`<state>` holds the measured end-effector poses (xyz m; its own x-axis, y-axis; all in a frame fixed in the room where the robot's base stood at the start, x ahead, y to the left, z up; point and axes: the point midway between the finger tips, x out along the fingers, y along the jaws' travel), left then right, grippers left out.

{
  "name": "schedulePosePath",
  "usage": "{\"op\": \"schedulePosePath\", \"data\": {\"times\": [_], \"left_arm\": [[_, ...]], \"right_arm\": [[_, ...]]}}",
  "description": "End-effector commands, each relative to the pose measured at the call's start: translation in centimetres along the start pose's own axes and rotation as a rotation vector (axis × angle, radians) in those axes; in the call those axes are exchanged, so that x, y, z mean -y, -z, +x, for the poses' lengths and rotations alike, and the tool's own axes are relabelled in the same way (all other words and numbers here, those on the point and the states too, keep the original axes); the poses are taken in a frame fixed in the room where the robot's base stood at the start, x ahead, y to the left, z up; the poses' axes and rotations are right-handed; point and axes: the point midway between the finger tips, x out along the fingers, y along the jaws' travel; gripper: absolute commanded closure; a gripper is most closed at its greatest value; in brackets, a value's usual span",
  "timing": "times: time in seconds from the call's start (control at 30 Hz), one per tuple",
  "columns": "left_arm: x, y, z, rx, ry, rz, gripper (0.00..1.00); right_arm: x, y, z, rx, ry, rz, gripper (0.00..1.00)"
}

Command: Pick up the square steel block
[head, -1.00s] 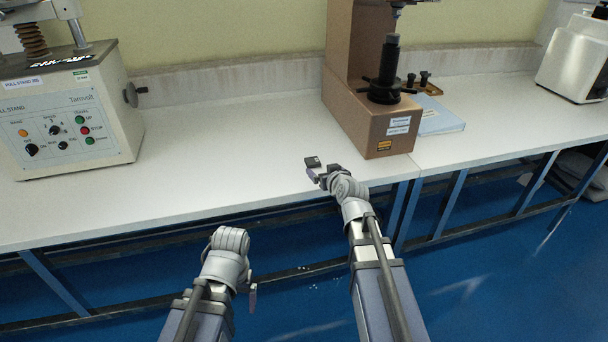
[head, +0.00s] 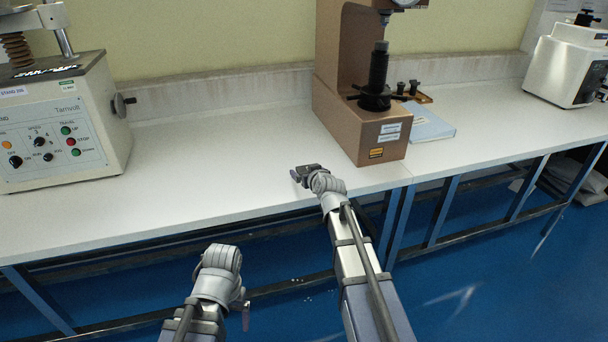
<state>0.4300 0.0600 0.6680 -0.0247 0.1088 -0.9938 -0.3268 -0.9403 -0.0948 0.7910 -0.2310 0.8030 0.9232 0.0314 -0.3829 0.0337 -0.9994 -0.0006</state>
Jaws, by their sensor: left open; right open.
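My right gripper (head: 302,174) is open over the front part of the white bench, left of the brown hardness tester's base. A small dark, flat shape shows right at its fingers; I cannot tell whether it is the square steel block or part of the gripper. No other square steel block can be made out. My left gripper (head: 246,313) is open, low in front of the bench and below its top. It is mostly hidden behind its own wrist, and nothing shows in it.
The brown hardness tester (head: 350,135) stands right of my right gripper. A blue-white folder (head: 430,124) lies beside it. A pull stand (head: 70,130) is at the left and a white machine (head: 565,65) at the far right. The bench (head: 210,150) between pull stand and tester is clear.

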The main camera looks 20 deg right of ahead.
Motion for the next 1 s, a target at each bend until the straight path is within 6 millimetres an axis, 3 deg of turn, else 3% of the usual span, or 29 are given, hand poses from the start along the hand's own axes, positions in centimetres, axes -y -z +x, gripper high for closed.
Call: {"op": "schedulePosePath", "data": {"times": [0.2,1.0], "left_arm": [[0.0,0.0,0.02,0.0,0.0,0.0,0.13],[0.0,0.0,0.02,0.0,0.0,0.0,0.13]], "right_arm": [[0.03,0.02,0.09,0.0,0.0,0.0,0.07],[0.01,0.01,0.09,0.0,0.0,-0.001,0.97]]}}
